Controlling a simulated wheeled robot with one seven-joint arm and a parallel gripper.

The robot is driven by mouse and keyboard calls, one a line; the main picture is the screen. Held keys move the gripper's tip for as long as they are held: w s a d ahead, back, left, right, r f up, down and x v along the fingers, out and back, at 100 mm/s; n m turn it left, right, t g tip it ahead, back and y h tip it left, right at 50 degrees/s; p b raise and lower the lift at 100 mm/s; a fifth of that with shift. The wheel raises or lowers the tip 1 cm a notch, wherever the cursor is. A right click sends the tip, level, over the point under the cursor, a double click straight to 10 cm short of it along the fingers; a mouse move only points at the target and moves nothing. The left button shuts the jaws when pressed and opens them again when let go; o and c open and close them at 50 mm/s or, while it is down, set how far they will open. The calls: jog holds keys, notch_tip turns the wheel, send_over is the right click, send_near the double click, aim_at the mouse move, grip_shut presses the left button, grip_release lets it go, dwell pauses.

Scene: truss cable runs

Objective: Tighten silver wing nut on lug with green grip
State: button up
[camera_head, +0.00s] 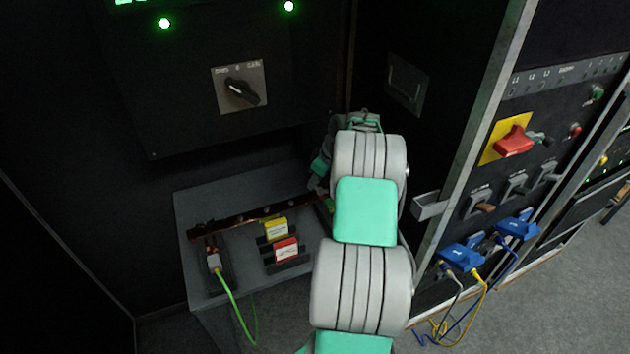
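A copper bar (250,217) runs along the top of a grey bench (190,207) inside the dark cabinet. A pale connector (213,262) with a green cable (235,310) sits at the bar's left end. A small green piece (329,204) shows at the bar's right end, beside my arm; I cannot tell whether it is the lug's green grip. I cannot make out the silver wing nut. My gripper (319,175) is partly hidden behind my arm, above the bar's right end. Its fingers are too dark and small to read.
A yellow-labelled block (276,229) and a red-labelled block (286,250) stand on the bench. A panel with a rotary switch (239,87) is behind. At right, a rack has a red handle (514,141) and blue plugs (462,257); a metal latch (430,205) juts out near my arm.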

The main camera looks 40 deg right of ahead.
grip_shut()
